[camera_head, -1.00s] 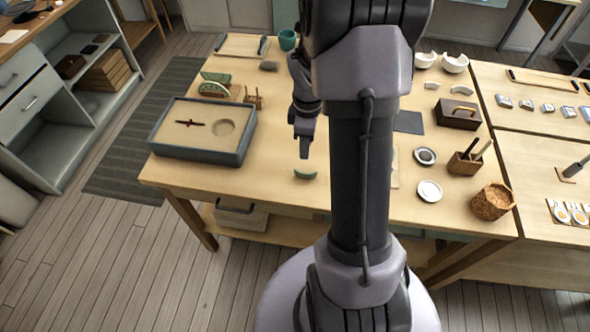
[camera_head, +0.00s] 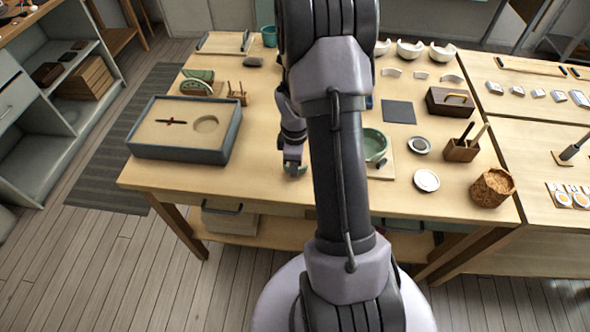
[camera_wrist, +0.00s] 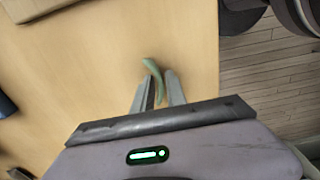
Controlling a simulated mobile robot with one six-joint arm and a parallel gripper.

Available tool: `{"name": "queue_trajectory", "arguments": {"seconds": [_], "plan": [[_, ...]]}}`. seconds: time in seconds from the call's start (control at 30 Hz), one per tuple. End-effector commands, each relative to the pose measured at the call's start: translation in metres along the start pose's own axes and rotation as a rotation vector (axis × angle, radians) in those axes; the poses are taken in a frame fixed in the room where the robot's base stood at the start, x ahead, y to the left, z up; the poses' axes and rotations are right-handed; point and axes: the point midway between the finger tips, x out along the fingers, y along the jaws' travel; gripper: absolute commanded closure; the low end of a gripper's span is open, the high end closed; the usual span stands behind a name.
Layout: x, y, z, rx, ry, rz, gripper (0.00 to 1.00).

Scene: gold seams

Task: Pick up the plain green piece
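The plain green piece (camera_wrist: 152,67) is a thin, curved pale-green shard on the light wooden table. In the wrist view its lower part lies between my two fingertips and its upper end sticks out past them. My gripper (camera_wrist: 160,78) is low at the table with its fingers apart around the piece. The piece looks close to the left finger, with a gap to the right finger. In the head view the piece (camera_head: 296,171) shows small at the tip of my gripper (camera_head: 293,166), partly hidden by it.
A grey sand tray (camera_head: 185,157) stands to the left. A green bowl (camera_head: 374,145) on a board stands to the right, partly behind my arm. A white dish (camera_head: 426,181), a tool holder (camera_head: 461,150) and a cork pot (camera_head: 492,188) are farther right. The table's front edge is near.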

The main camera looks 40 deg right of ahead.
Motion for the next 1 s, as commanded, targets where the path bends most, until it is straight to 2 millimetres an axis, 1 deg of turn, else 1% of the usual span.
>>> {"name": "queue_trajectory", "arguments": {"seconds": [0.03, 0.07, 0.37, 0.47, 0.57, 0.73, 0.87, 1.0], "plan": [[0.000, 0.000, 0.000, 0.000, 0.000, 0.000, 0.95], [0.000, 0.000, 0.000, 0.000, 0.000, 0.000, 1.00], [0.000, 0.000, 0.000, 0.000, 0.000, 0.000, 1.00], [-0.004, 0.000, 0.000, 0.000, 0.000, 0.000, 1.00], [-0.015, 0.000, 0.000, -0.001, 0.000, 0.002, 1.00], [-0.041, 0.000, 0.000, -0.001, 0.000, 0.002, 1.00], [-0.040, -0.021, 0.015, 0.001, -0.001, -0.002, 1.00], [-0.044, -0.052, 0.037, 0.002, -0.001, -0.002, 1.00]]}}
